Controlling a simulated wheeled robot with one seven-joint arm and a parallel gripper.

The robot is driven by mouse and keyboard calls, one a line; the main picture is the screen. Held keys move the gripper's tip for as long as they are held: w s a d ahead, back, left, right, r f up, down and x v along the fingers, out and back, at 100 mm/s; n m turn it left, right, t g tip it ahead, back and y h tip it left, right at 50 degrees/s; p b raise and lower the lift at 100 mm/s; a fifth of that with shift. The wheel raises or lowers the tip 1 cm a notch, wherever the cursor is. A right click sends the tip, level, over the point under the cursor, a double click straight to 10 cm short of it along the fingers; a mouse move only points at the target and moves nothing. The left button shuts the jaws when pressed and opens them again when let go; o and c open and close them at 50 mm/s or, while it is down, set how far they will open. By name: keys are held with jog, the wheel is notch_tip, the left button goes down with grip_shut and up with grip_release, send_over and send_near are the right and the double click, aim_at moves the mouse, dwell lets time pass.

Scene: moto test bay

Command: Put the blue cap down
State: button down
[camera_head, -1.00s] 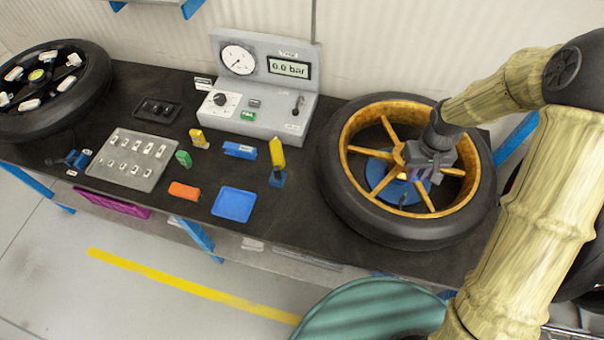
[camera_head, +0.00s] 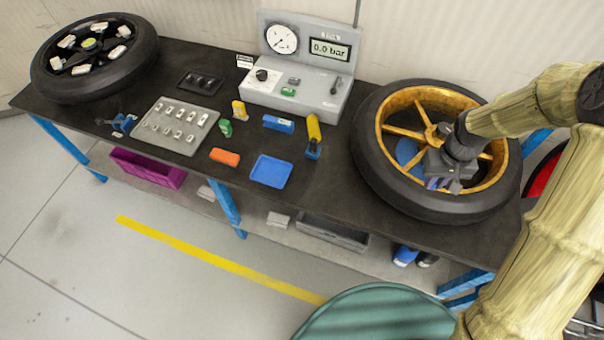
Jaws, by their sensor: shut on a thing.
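My gripper (camera_head: 438,184) is over the front half of the gold-rimmed wheel (camera_head: 400,190), pointing down. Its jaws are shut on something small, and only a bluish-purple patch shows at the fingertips. I cannot make out the blue cap's shape there, as the gripper body hides most of it. I cannot tell whether the held thing touches the wheel. A flat blue square tray (camera_head: 270,171) lies on the black bench, left of the wheel, with nothing on it.
On the bench (camera_head: 300,198) are a gauge box (camera_head: 300,85), an orange block (camera_head: 225,156), a blue block (camera_head: 278,123), a yellow-handled tool (camera_head: 313,130) and a grey parts plate (camera_head: 176,126). A black wheel (camera_head: 95,58) lies far left. Bare bench surrounds the tray's front.

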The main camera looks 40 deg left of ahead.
jog(key=shift+s, duration=0.2)
jog(key=w+d+f+m+b, duration=0.1)
jog(key=d+f+m, duration=0.5)
jog(key=d+f, duration=0.7)
notch_tip(320, 180, down, 3)
jog(key=shift+w+d+f, duration=0.1)
jog(key=shift+w+d, duration=0.15)
jog(key=shift+w, duration=0.05)
jog(key=shift+a, duration=0.1)
